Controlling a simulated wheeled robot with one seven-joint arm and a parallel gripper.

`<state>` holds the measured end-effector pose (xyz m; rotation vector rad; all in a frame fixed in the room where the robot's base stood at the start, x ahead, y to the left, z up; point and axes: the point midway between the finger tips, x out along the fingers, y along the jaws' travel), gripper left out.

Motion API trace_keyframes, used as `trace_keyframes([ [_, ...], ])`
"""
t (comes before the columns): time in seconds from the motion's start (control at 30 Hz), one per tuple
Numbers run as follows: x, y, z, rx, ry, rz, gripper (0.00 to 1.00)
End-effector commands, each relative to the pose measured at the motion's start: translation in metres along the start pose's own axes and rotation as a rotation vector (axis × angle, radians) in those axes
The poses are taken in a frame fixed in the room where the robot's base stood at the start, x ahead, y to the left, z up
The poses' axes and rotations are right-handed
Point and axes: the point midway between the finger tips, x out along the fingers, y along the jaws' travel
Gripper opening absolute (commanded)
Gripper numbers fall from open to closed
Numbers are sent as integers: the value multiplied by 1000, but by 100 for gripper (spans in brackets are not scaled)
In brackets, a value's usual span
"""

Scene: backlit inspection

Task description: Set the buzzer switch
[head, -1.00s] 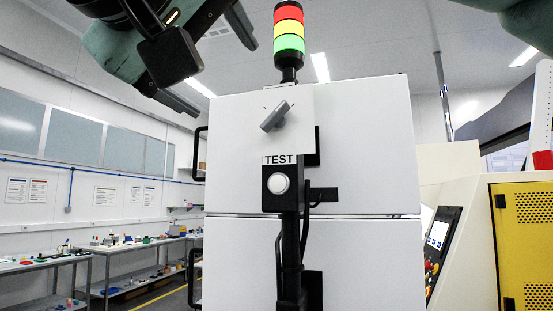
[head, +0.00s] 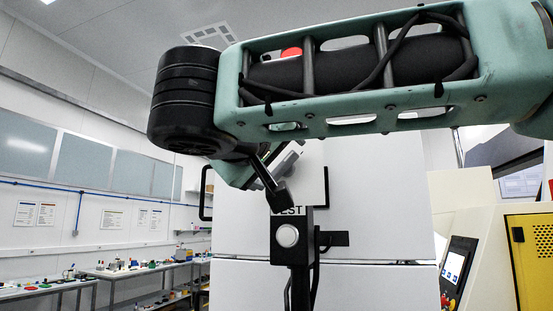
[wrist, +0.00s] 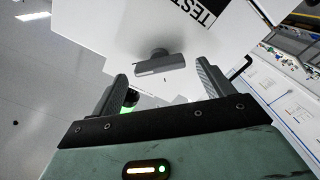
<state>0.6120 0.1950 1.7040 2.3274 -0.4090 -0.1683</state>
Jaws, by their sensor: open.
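The switch is a grey rotary knob (wrist: 160,62) with a bar-shaped handle on a white plate. In the wrist view it lies ahead of my gripper (wrist: 160,73), between the lines of the two fingers. My gripper is open, with nothing between its fingers. The knob appears a little beyond the fingertips; whether they touch it I cannot tell. In the head view my arm and gripper hide the knob. One dark finger (head: 274,188) there reaches down to just above the TEST label.
A black box with a round white button (head: 288,236) stands on a post in front of the white cabinet (head: 385,215), close below my gripper. The signal tower's red lamp (head: 291,52) shows through my arm. Benches stand at left, a yellow panel (head: 532,245) at right.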

Motion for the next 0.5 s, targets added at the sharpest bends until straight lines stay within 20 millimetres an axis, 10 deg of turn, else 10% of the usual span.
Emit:
trace_keyframes([
  [0.5,18,0,0,0,0,0,77],
])
